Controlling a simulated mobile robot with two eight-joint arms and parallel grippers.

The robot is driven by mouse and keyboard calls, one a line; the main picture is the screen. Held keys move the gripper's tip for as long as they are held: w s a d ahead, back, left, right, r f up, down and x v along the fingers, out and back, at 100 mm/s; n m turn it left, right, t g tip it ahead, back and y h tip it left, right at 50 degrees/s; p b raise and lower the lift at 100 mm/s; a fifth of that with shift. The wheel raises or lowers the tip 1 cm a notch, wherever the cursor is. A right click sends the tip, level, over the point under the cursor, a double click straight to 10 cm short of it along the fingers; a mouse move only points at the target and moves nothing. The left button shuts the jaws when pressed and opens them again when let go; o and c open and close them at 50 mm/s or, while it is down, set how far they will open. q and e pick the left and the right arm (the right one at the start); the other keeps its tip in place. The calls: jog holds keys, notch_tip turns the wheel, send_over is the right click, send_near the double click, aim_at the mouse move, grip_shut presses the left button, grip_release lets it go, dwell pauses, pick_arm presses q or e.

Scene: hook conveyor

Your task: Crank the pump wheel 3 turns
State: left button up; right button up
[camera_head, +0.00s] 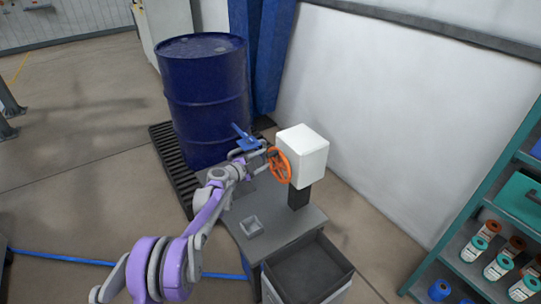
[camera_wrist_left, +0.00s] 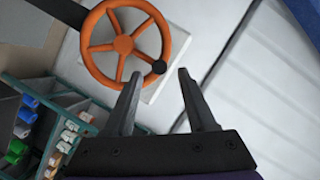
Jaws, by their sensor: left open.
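The orange pump wheel (camera_head: 279,165) is mounted on the side of a white box (camera_head: 303,155) on a dark post. In the left wrist view the wheel (camera_wrist_left: 123,44) shows its spokes and a black crank knob (camera_wrist_left: 159,67) on its lower right rim. My left gripper (camera_head: 262,157) is right beside the wheel. In the left wrist view its two fingers (camera_wrist_left: 158,78) are apart, with the knob near and between the fingertips; I cannot tell whether they touch it. My right gripper is not in view.
A blue drum (camera_head: 205,95) stands on a black grate behind my left arm. A small grey tray (camera_head: 251,227) sits on the grey table (camera_head: 285,236), with an open dark bin (camera_head: 308,272) in front. A green shelf (camera_head: 470,240) with bottles stands at right.

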aim_at(268, 157)
pick_arm(q)
jog(key=shift+x, duration=2.6)
jog(key=shift+s, duration=0.1)
grip_shut()
